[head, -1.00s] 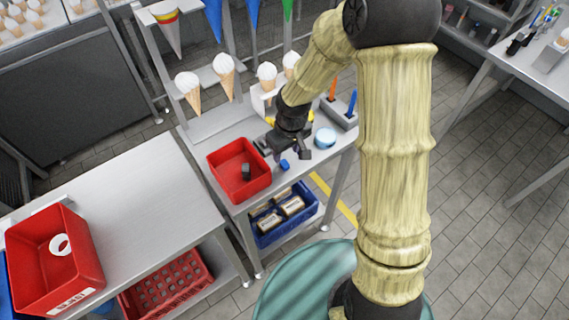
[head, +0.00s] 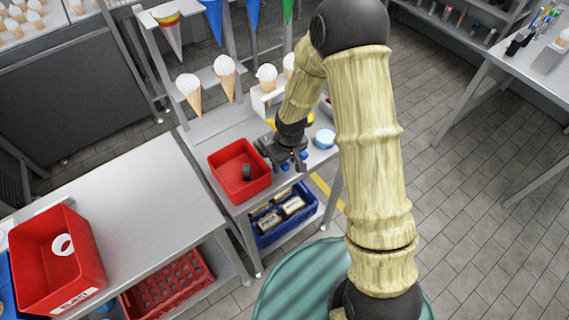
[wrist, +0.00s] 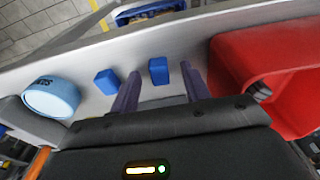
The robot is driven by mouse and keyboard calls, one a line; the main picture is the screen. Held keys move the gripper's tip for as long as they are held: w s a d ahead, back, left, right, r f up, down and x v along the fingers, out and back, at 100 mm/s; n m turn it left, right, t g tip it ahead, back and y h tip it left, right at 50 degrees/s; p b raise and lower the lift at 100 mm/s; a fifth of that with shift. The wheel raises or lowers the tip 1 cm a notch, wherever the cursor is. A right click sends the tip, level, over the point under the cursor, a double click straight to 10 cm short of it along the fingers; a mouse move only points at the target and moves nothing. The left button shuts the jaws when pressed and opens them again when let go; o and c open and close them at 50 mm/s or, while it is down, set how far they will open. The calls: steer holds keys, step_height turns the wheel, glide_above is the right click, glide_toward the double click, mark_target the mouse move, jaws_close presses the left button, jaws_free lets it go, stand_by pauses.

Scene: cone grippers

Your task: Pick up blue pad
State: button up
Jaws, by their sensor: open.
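Two small blue pads lie on the grey metal bench. In the wrist view one pad (wrist: 158,71) is in line with the gap between my fingertips. The other pad (wrist: 106,82) is just left of the fingers. In the head view a pad (head: 285,166) shows at the front of my gripper (head: 283,160), and another (head: 304,155) shows to its right. My gripper (wrist: 160,76) is open, with its two purple fingers apart. I cannot tell whether the fingers reach down around the nearer pad.
A red bin (head: 223,183) holding a dark object (head: 246,171) stands left of my gripper. A light blue round tub (head: 325,139) stands to the right. A blue crate (head: 263,239) is on the lower shelf. Ice-cream cones (head: 224,76) stand behind.

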stand_by(0.5)
jaws_close()
step_height(320, 180, up, 10)
steer(key=shift+b, duration=0.3)
stand_by(0.3)
stand_by(0.5)
step_height(320, 180, up, 5)
steer(key=p, duration=0.4)
glide_above(285, 164)
stand_by(0.9)
steer(key=shift+f, duration=0.1)
stand_by(0.6)
